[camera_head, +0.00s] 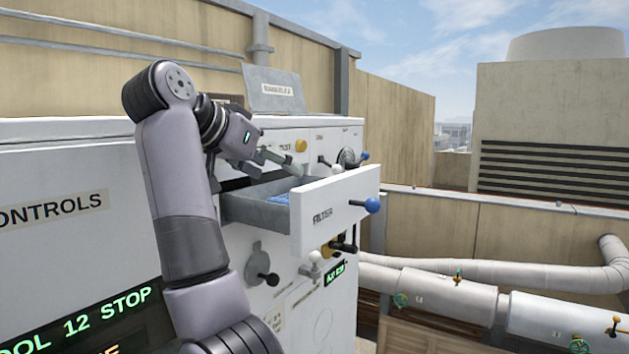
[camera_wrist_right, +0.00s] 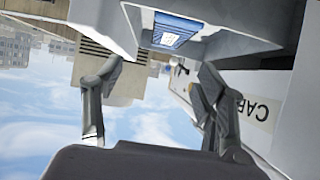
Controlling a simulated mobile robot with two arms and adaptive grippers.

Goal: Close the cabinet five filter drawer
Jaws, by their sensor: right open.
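The filter drawer (camera_head: 345,212) stands pulled out of a white cabinet in the head view. Its white front is marked FILTER and has a blue ball knob (camera_head: 372,205). A blue item (camera_head: 280,198) lies inside the grey drawer box. My right gripper (camera_head: 283,163) is above and behind the drawer front, near the open drawer top, and appears apart from it. In the right wrist view, my two fingers (camera_wrist_right: 157,88) are spread with nothing between them. The drawer (camera_wrist_right: 235,42) shows at the top there, with the blue item (camera_wrist_right: 176,30). My left gripper is not in view.
The cabinet panel (camera_head: 300,310) carries a black knob (camera_head: 266,279), a white knob (camera_head: 313,258) and a yellow button (camera_head: 300,146). A raised sign plate (camera_head: 272,90) stands on top. Pipes (camera_head: 445,292) run at the right.

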